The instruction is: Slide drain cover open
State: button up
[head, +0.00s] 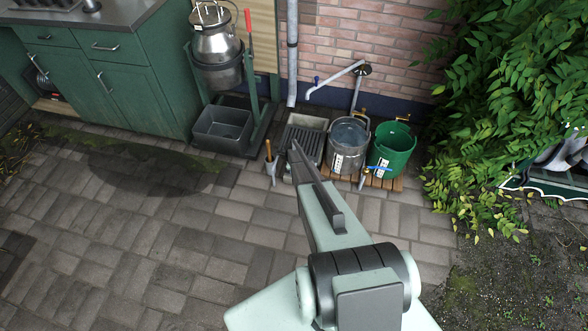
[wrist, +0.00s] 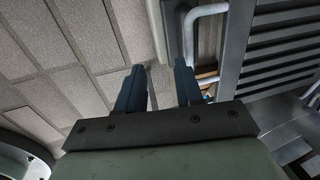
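The drain cover (head: 309,146) is a dark grey slatted grate beside the wall in the head view. It lies over the front of a pale drain basin (head: 305,121), whose back part shows uncovered. In the wrist view the slatted cover (wrist: 278,45) is large at the upper right. My gripper (wrist: 160,74) shows two dark blue fingers set apart, with nothing seen held between them. It is to the left of the slats in that view. In the head view my arm hides the fingers and the cover's near left part, so contact cannot be told.
A metal bucket (head: 349,143) and a green bucket (head: 393,147) stand on a wooden pallet (head: 398,184) right of the drain. Open paving (head: 150,240) lies in front.

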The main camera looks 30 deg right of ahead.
jog(key=shift+f, duration=0.35)
grip_shut()
dwell(0.8)
jog(key=c, duration=0.6)
grip_release()
jog(key=o, duration=0.6)
notch_tip(320, 180, up, 14)
jog(key=s+a, duration=0.1)
jog(key=shift+s+a+f, duration=0.15)
jog(key=shift+s+a, duration=0.2)
jog(key=shift+s, duration=0.05)
